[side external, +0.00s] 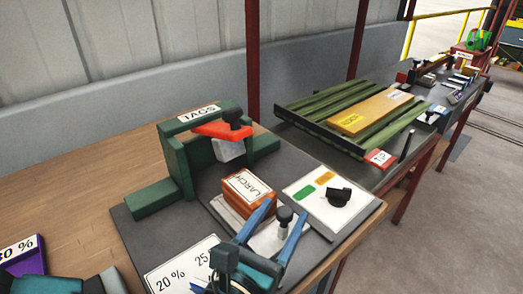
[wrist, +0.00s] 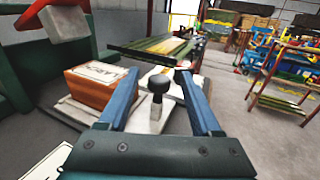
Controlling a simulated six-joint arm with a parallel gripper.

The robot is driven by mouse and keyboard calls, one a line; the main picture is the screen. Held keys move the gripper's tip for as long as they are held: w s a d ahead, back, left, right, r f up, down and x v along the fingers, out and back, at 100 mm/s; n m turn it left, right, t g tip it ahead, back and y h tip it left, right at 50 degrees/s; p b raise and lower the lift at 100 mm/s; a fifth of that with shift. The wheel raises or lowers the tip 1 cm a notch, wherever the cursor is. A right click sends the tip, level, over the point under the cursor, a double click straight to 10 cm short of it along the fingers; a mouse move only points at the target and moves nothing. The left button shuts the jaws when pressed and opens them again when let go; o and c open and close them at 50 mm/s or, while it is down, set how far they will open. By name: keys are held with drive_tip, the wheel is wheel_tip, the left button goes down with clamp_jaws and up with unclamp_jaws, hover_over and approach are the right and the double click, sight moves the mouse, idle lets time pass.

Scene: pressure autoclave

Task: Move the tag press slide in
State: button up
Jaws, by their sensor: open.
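The tag press (side external: 185,150) is a green frame labelled TAGS, with a red lever (side external: 222,130) and a pale block under it. In front of it the pale slide plate (side external: 266,240) carries an orange block labelled LARCH (side external: 247,190) and a short post with a black knob (side external: 285,214). The slide sits out in front of the press frame. My gripper (side external: 288,207) is open, its blue fingers on either side of the knob. In the wrist view the knob (wrist: 159,84) stands upright between the fingers, with visible gaps; the orange block (wrist: 100,86) is left of them.
A white panel with a black dial (side external: 338,196) lies right of the slide. A white card reading 20 % and 25 (side external: 170,274) lies in front. A green slatted rack with a yellow board (side external: 365,112) stands farther back. Bare wooden bench (side external: 75,215) lies at left.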

drive_tip(key=shift+w+f, duration=0.1)
drive_tip(key=shift+f, duration=0.1)
drive_tip(key=shift+x, duration=2.45)
clamp_jaws()
